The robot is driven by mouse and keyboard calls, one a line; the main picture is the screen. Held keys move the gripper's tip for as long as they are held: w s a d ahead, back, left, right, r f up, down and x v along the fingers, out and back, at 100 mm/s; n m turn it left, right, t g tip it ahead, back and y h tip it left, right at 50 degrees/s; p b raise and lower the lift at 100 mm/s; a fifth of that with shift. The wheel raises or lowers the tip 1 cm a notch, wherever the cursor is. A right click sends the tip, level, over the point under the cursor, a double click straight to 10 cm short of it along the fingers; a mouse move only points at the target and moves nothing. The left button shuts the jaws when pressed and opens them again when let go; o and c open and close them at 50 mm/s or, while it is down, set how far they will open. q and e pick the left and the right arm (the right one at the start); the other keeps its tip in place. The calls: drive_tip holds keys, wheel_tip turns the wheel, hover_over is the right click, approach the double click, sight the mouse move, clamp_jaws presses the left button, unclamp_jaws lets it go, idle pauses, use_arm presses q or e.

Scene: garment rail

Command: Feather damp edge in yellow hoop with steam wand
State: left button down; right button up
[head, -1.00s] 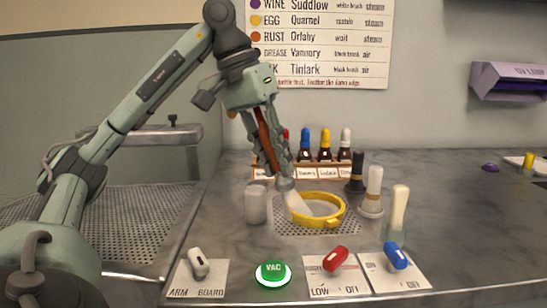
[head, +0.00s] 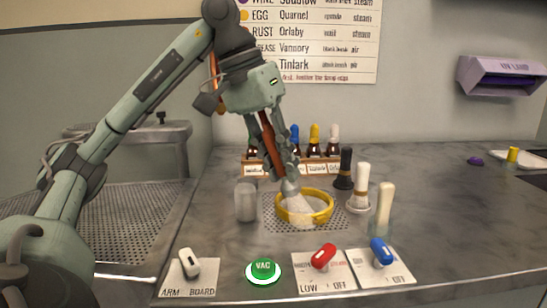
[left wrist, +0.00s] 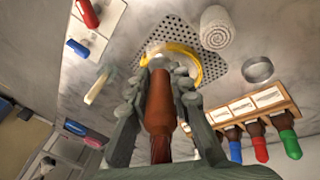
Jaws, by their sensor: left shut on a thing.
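The yellow hoop (head: 304,222) lies on a perforated plate (head: 275,224) on the grey counter; it also shows in the left wrist view (left wrist: 196,70), partly hidden behind the wand. My left gripper (head: 287,174) is shut on the steam wand (head: 267,135), a reddish-brown handled tool that points down. In the left wrist view, my gripper's fingers (left wrist: 158,88) flank the wand (left wrist: 160,105) on both sides. The wand's tip is above the inside of the hoop, left of its middle. A white plume spreads from it inside the hoop. The damp edge cannot be made out. My right gripper is not in view.
A pale cylinder (head: 246,202) stands left of the hoop. Bottles in a wooden rack (head: 256,168) stand behind it, with brushes (head: 361,185) to the right. A green VAC button (head: 263,267), red switch (head: 323,257) and blue switch (head: 381,251) line the front. The right counter is mostly clear.

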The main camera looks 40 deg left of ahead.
use_arm(q)
drive_tip(key=shift+w+d+r+p, duration=0.1)
drive_tip(key=shift+w+d+p, duration=0.45)
drive_tip(key=shift+w+p, duration=0.15)
drive_tip(key=shift+w+d, duration=0.3)
drive_tip(key=shift+w+p, duration=0.6)
drive_tip(key=shift+p, duration=0.05)
drive_tip(key=shift+w+p, duration=0.3)
drive_tip(key=shift+w, duration=0.4)
drive_tip(key=shift+w+a+p, duration=0.35)
drive_tip(key=shift+w+a, duration=0.3)
drive_tip(key=shift+w, duration=0.35)
